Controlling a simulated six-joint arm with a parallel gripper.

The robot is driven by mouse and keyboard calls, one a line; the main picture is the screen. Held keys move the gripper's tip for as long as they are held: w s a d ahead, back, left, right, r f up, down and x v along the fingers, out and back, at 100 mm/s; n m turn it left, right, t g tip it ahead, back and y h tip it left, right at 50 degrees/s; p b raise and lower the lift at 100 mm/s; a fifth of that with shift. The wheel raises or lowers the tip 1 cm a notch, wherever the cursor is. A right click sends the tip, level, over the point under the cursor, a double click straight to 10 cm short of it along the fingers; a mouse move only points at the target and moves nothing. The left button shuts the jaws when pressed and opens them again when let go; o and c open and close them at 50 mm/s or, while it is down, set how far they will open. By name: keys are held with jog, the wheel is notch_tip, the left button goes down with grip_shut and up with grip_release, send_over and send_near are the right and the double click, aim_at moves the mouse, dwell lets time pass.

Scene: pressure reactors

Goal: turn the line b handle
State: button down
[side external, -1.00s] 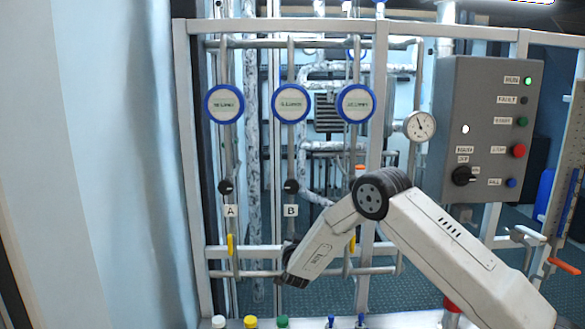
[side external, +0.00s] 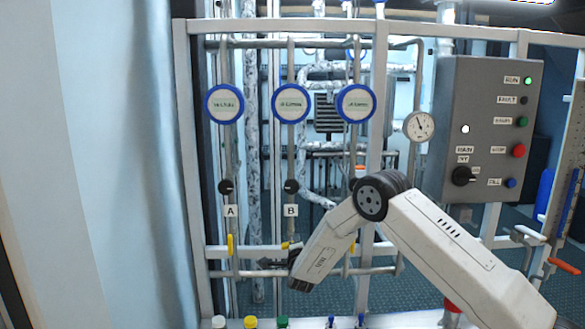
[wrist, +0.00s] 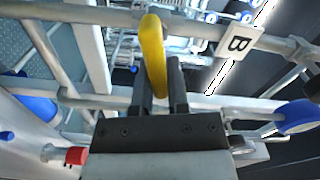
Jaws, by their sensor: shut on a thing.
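The line B handle (wrist: 154,55) is a yellow lever seen in the wrist view, on a grey pipe beside the white "B" tag. My gripper (wrist: 161,80) is shut on it, with the dark fingers on either side of its lower part. In the side view my gripper (side external: 270,264) is at the lower pipes below the B label (side external: 291,210), its fingers pointing left. A small yellow piece of the handle (side external: 286,245) shows just above it; the rest is hidden by my wrist.
The yellow line A handle (side external: 230,244) stands upright to the left, near the A label (side external: 231,211). Another yellow handle (side external: 352,245) is partly hidden behind my arm. Pipes, frame posts and a grey control box (side external: 488,130) surround the work.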

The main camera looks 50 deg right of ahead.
jog(key=shift+f+m, duration=0.15)
jog(key=shift+m, duration=0.65)
jog(key=shift+f+m, duration=0.15)
jog(key=shift+m, duration=0.65)
jog(key=c, duration=0.6)
grip_release()
jog(key=shift+s, duration=0.1)
jog(key=shift+v, duration=3.9)
jog(key=shift+r, duration=0.1)
